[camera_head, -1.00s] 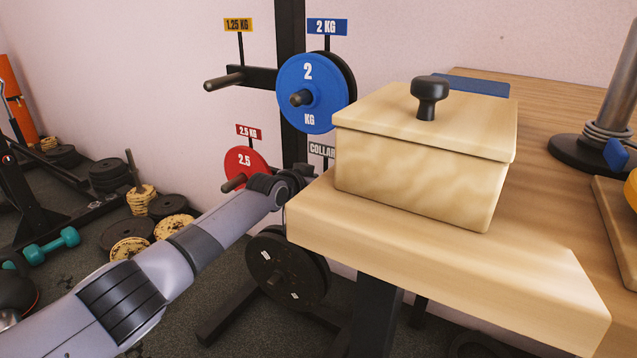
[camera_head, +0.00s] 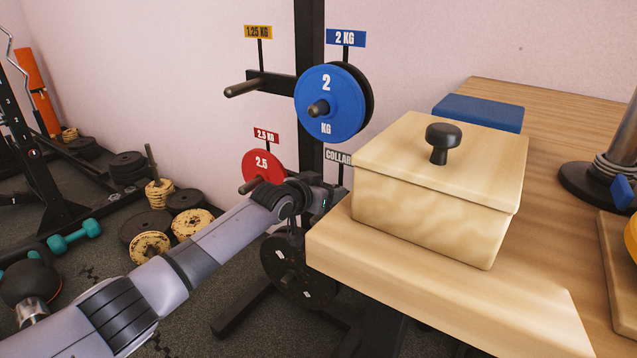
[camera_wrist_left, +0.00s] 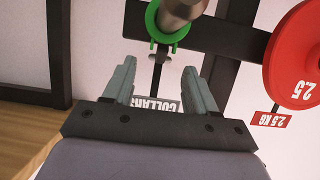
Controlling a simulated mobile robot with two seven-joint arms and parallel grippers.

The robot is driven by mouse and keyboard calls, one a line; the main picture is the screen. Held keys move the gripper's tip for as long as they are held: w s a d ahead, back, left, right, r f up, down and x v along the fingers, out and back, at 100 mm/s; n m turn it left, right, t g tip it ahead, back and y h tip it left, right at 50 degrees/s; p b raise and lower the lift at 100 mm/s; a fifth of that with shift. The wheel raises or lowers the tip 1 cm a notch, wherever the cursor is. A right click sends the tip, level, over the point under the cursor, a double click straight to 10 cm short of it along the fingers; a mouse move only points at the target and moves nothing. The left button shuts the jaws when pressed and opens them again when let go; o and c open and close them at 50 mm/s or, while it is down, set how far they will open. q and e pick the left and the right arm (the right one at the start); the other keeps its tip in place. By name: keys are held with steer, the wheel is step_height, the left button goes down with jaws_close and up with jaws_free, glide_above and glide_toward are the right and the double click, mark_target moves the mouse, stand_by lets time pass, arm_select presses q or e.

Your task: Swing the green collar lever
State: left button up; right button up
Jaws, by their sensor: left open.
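The green collar (camera_wrist_left: 157,38) sits around a grey peg (camera_wrist_left: 182,8) at the top of the left wrist view. Short green prongs stick out from it toward my gripper; I cannot tell which part is the lever. My left gripper (camera_wrist_left: 158,78) is open, its two fingers apart with nothing between them, just short of the collar. In the head view my left arm reaches to the rack beside the table, and its gripper end is largely hidden by the table and box. The collar is not visible there. My right gripper is not in view.
A red 2.5 plate (camera_head: 262,166) and a blue 2 kg plate (camera_head: 330,103) hang on the rack near my arm. The wooden table (camera_head: 440,300) with a lidded box (camera_head: 430,215) stands close on the right. A collar sign (camera_head: 338,157) is by the wrist.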

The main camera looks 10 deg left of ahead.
arm_select(q)
steer(key=shift+s+a+r+p, duration=0.2)
steer(key=shift+s+r+p, duration=0.1)
steer(key=shift+s, duration=0.15)
steer(key=shift+s+a+r, duration=0.1)
steer(key=shift+s+a, duration=0.05)
steer(key=shift+s, duration=0.2)
steer(key=shift+p+v, duration=0.6)
steer(key=shift+v, duration=0.25)
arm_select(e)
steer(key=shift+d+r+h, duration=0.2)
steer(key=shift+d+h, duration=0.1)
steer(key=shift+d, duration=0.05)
